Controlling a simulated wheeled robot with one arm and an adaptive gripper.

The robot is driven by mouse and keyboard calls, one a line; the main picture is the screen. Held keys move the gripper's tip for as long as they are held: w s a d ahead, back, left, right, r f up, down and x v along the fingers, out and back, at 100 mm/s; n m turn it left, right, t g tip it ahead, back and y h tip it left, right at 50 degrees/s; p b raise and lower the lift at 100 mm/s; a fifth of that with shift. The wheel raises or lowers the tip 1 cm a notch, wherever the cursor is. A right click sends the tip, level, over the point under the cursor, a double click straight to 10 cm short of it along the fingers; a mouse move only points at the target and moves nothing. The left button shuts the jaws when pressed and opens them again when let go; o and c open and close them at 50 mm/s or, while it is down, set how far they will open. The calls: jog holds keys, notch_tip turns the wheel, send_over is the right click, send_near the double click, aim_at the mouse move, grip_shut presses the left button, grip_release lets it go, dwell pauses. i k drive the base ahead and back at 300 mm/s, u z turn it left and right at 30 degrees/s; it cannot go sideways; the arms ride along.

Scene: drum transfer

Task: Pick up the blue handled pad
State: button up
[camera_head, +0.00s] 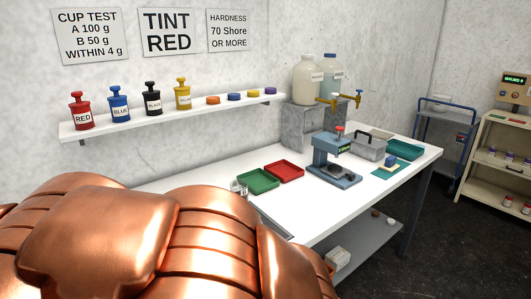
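A small pad with a blue upper part (391,159) and a pale cream part shows at the right end of the white table (313,212). It sits on a flat teal mat (380,174), right of the blue-grey press-like device (335,165) and in front of a teal tray (405,149). The pad is small in this view, so its handle shape is hard to tell. My gripper is not in view, and nothing is seen touching the pad.
A grey bin with a black handle (370,149) stands behind the pad. Green (258,187) and red (284,177) trays lie left of the device. Grey blocks (307,117) bear two jugs with taps. Dark floor (440,225) is clear at right; a blue cart (449,128) stands beyond.

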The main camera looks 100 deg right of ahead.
aim_at(389, 165)
jog(key=z, duration=4.3)
